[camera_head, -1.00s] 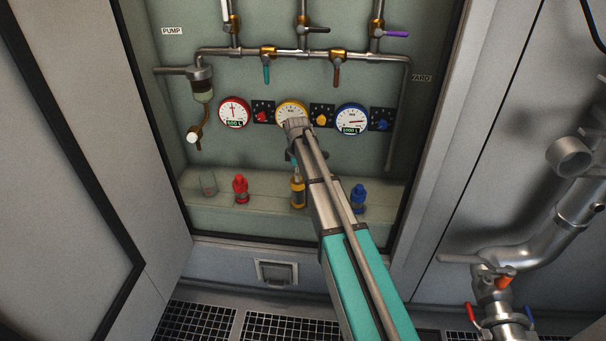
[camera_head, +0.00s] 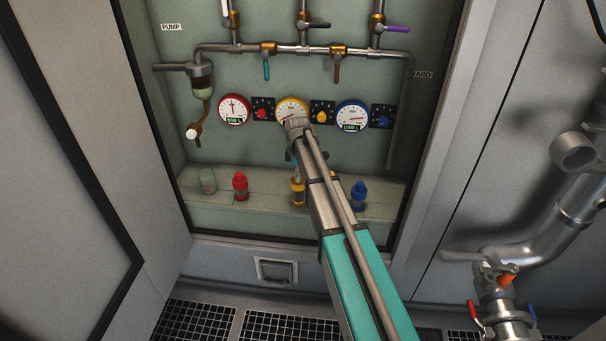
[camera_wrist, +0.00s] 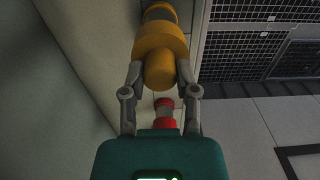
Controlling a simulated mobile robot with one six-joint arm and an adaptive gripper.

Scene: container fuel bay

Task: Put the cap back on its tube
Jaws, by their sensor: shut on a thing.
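My gripper (camera_wrist: 160,72) is shut on a yellow cap (camera_wrist: 158,69), with one finger on each side of it. In the wrist view, a wider yellow part and a dark body (camera_wrist: 158,13) lie in line beyond the cap. I cannot tell whether the cap is seated or only close to the tube. In the head view, the yellow tube (camera_head: 298,190) stands upright on the shelf, below my gripper. My arm hides part of the gripper and the cap there.
A red capped tube (camera_head: 240,186) and a clear glass (camera_head: 208,181) stand to the left; a blue capped tube (camera_head: 358,196) stands to the right. Dials, including a yellow-rimmed gauge (camera_head: 292,111), and valve pipes (camera_head: 300,50) line the wall behind.

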